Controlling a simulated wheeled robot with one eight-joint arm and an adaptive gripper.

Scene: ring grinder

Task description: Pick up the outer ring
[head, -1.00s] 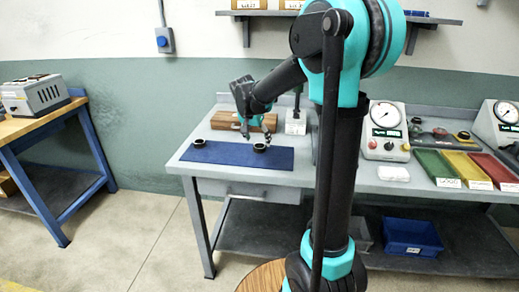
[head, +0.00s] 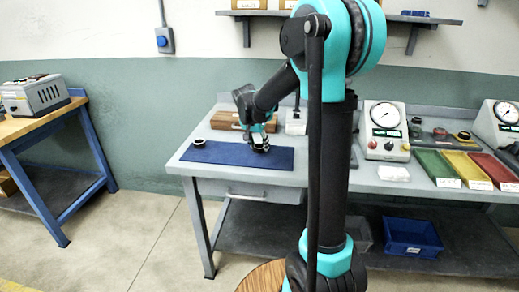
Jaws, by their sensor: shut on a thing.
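Two small dark rings are on the blue mat (head: 222,153) on the workbench. One ring (head: 199,143) lies free near the mat's left end. The other ring (head: 261,149) is at the right half of the mat, under my gripper and partly hidden by it. My gripper (head: 260,145) points down there, with its fingers shut on this ring at about mat level. At this size I cannot tell by shape which is the outer ring; I take the held one as it. Whether it touches the mat is not clear.
A brown wooden box (head: 226,120) stands behind the mat. To the right are a gauge unit (head: 385,131), a white block (head: 394,173) and green, yellow and red trays (head: 463,167). A wooden-topped table (head: 40,113) stands at the left. The mat's middle is clear.

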